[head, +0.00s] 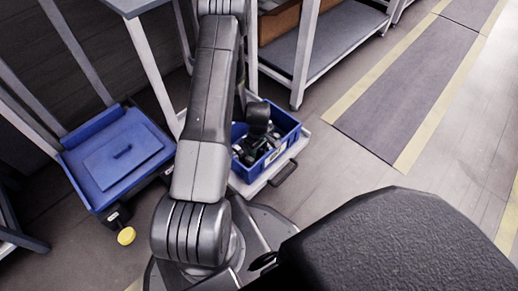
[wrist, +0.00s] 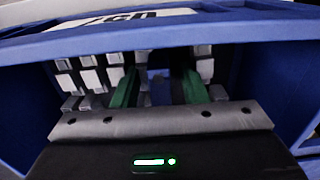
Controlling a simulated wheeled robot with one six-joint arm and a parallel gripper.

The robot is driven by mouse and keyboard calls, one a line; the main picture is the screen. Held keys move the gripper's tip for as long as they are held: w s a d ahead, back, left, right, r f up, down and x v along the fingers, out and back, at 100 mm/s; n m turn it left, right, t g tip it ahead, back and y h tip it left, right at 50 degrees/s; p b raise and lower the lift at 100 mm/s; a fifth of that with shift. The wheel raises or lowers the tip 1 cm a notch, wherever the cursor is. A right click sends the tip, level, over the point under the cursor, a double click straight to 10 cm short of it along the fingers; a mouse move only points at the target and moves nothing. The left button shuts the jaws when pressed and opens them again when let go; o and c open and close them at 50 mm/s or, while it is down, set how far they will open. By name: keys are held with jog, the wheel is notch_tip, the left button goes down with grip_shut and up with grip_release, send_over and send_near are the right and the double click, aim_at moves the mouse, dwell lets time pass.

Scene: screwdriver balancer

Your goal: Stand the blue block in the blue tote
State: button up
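The blue tote (head: 290,146) stands low on a pale wheeled base in the head view, and my arm reaches down into it. In the wrist view the tote's blue wall (wrist: 285,75) surrounds my gripper (wrist: 158,88). In the head view the gripper and the tote's contents are partly hidden by my wrist.
Several pale grey blocks (wrist: 90,78) stand behind and beside the fingers, close to them. A blue cart (head: 115,150) with a flat panel stands left of my arm. A grey shelf rack (head: 335,35) stands behind the tote. The floor at right is clear.

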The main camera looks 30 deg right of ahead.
notch_tip(320, 180, up, 12)
jog(key=p, duration=0.4)
jog(key=shift+r, duration=0.2)
jog(key=shift+d, duration=0.1)
dwell(1.4)
